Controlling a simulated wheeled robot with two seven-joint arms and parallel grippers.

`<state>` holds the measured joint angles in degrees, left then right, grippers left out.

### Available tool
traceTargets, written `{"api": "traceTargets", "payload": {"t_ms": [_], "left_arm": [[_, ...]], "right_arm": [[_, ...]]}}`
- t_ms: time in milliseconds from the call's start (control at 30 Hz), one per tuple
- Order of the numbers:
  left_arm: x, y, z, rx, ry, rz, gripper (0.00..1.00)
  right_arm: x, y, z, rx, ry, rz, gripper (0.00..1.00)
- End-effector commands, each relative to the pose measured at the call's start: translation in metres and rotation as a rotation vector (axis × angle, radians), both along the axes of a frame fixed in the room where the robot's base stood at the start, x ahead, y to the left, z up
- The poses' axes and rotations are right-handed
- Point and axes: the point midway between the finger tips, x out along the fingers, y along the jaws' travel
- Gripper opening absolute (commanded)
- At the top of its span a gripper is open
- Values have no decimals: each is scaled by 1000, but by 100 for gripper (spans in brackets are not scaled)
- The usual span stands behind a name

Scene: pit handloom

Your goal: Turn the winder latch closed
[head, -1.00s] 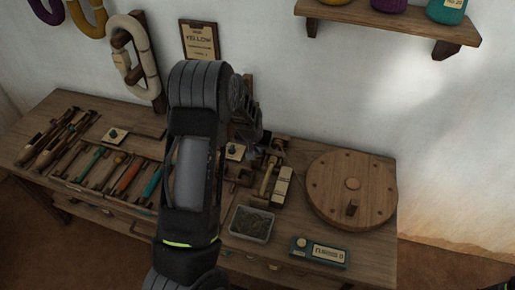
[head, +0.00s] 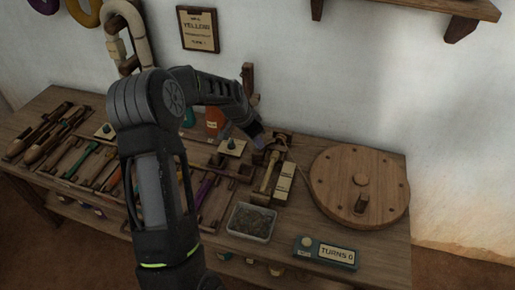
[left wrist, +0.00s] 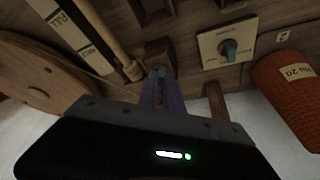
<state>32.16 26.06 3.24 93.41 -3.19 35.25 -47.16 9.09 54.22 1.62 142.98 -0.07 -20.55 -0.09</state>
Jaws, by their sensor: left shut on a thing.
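In the left wrist view the purple-grey fingers (left wrist: 161,88) are closed together at a small wooden block (left wrist: 158,52). They are shut on a small part there, which I take to be the winder latch; the fingers mostly hide it, so its angle cannot be told. My right gripper is not in view.
A plate with a teal knob (left wrist: 228,50) sits close beside the fingers, and an orange cone (left wrist: 287,95) stands nearby. A round wooden wheel (head: 335,178), a grey tray (head: 251,222) and a "TURNS 0" counter (head: 325,251) are on the bench (head: 385,250).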

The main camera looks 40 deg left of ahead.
Motion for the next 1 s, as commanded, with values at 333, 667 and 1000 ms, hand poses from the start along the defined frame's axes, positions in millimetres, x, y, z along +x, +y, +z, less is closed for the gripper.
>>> {"api": "traceTargets", "payload": {"t_ms": [333, 667, 1000], "left_arm": [[2, 5, -2, -1, -1, -327, 0], [4, 6, 0, 0, 0, -640, 0], [7, 7, 0, 1, 1, -885, 0]], "right_arm": [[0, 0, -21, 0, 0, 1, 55], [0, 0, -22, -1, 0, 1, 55], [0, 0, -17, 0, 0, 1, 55]]}}
